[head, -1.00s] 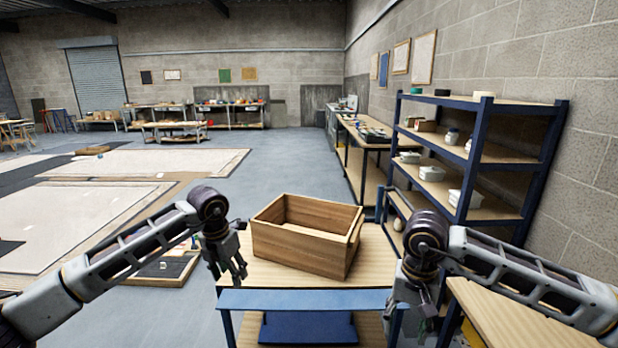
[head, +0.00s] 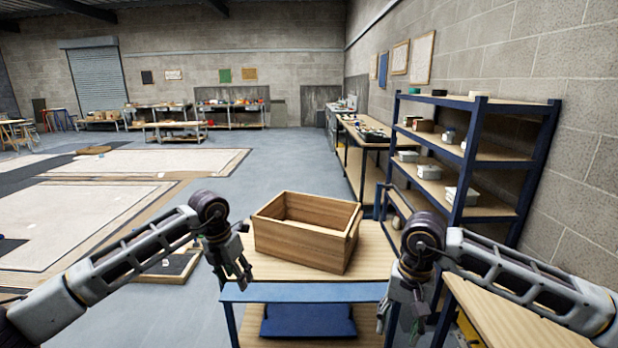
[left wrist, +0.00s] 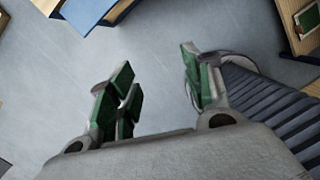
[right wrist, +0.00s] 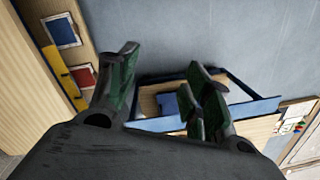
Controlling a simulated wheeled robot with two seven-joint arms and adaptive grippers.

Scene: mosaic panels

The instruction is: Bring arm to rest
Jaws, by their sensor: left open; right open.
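My left gripper (head: 236,274) hangs down at the left front corner of the cart, beside the wooden box, open and empty. In the left wrist view its green-padded fingers (left wrist: 160,90) stand apart over bare grey floor. My right gripper (head: 398,310) hangs down at the cart's right front corner, open and empty. In the right wrist view its fingers (right wrist: 165,90) are spread with nothing between them. Both forearms reach in from the sides with the grippers pointing down.
An open wooden box (head: 305,245) stands on the cart (head: 300,291), which has a blue front rail. A blue shelf rack (head: 480,153) with small containers stands at the right. A wooden table (head: 510,318) is under my right arm. Grey floor (head: 270,160) is clear beyond the cart.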

